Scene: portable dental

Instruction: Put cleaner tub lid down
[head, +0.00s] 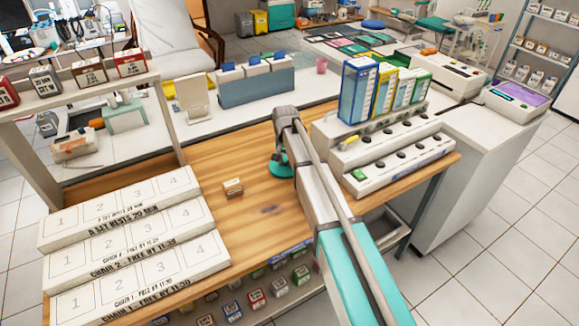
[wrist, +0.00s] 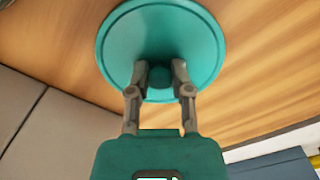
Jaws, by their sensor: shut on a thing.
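The cleaner tub lid (wrist: 118,42) is a round teal disc with a raised rim and a small knob, seen in the wrist view. My gripper (wrist: 160,80) is shut on the knob, with one finger on each side. The disc lies beyond the fingertips, over the wooden bench top. In the head view, teal shows beside my arm low over the bench (head: 222,160), mostly hidden by the arm. I cannot tell whether the lid touches the wood. I cannot make out the tub.
A small tan block (head: 233,188) sits on bare wood left of my arm. Numbered white stepped racks (head: 140,250) fill the front left. A stepped white rack (head: 395,155) with upright boxes stands right of my arm. A blue-grey bin (head: 257,86) stands behind.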

